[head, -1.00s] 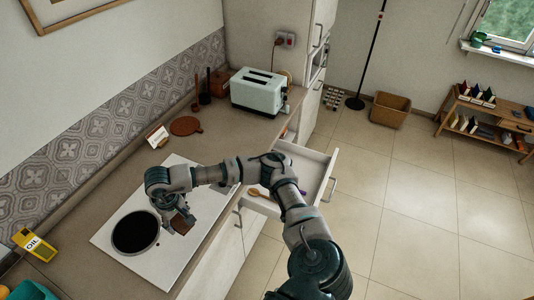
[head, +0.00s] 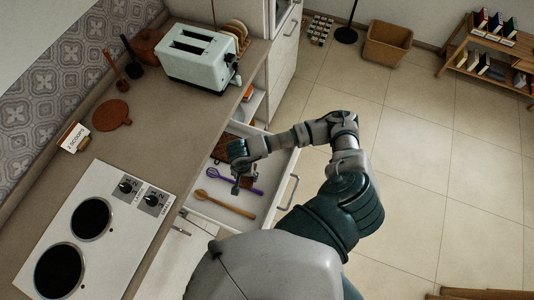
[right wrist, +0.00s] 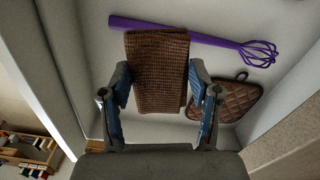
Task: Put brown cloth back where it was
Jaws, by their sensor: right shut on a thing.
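The brown cloth (right wrist: 158,75), a folded woven piece, is between the fingers of my right gripper (right wrist: 160,100) in the right wrist view. The gripper is shut on it. The cloth covers part of a purple whisk (right wrist: 195,33); I cannot tell if it touches the drawer floor. In the head view my right gripper (head: 240,180) is inside the open white drawer (head: 268,203). The cloth is not clearly distinguishable there. A brown quilted potholder (right wrist: 225,98) lies beside the cloth. My left gripper is not in view.
A wooden spoon (head: 225,205) lies in the drawer near the whisk. The drawer walls stand close around my gripper. The counter above holds a toaster (head: 200,55), a round board (head: 112,115) and a stove (head: 95,235).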

